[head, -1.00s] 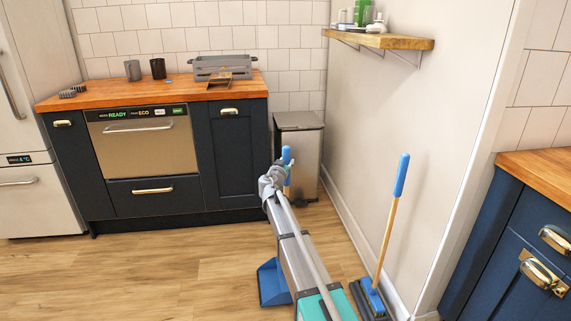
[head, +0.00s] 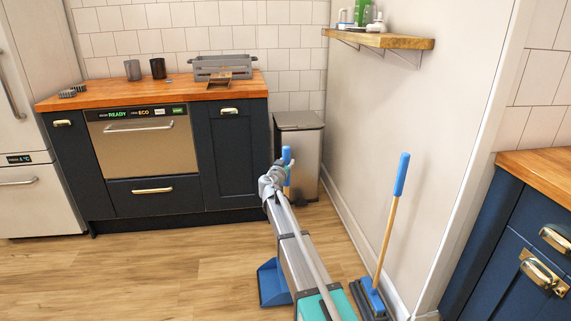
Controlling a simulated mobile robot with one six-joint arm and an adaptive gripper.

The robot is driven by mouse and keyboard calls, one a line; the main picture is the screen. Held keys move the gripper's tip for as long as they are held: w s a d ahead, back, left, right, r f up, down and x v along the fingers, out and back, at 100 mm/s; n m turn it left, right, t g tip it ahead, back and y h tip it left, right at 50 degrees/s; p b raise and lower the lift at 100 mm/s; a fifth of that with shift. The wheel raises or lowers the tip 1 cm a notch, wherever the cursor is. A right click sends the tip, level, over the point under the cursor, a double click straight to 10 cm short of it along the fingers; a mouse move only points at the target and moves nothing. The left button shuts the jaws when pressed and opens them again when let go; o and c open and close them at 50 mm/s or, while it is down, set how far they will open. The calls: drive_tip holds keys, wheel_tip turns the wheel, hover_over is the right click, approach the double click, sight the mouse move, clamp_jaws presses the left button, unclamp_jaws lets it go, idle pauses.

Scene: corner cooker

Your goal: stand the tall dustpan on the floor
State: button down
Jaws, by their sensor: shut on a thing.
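The tall dustpan has a blue pan (head: 272,283) low at the floor, left of my arm, and a blue-topped handle (head: 287,154) standing up behind my wrist. It looks close to upright. My gripper (head: 284,184) is shut on the handle just below the blue grip. My arm hides most of the handle's lower part and the right side of the pan. I cannot tell whether the pan's underside touches the wooden floor (head: 190,270).
A broom (head: 387,235) with a blue grip leans near the right wall. A steel pedal bin (head: 306,155) stands in the corner behind my gripper. Dark blue cabinets (head: 233,160) line the back. The floor to the left is clear.

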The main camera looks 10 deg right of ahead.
drive_tip(key=shift+f+b, duration=1.2)
drive_tip(key=shift+f, duration=0.15)
drive_tip(key=shift+c, duration=1.1)
unclamp_jaws()
drive_tip(key=shift+s, duration=0.1)
drive_tip(key=shift+v, duration=1.45)
drive_tip(key=shift+s+a, duration=0.1)
drive_tip(key=shift+a, duration=0.05)
drive_tip(key=v, duration=1.1)
drive_tip(key=shift+s, duration=0.3)
drive_tip(key=shift+a, duration=0.15)
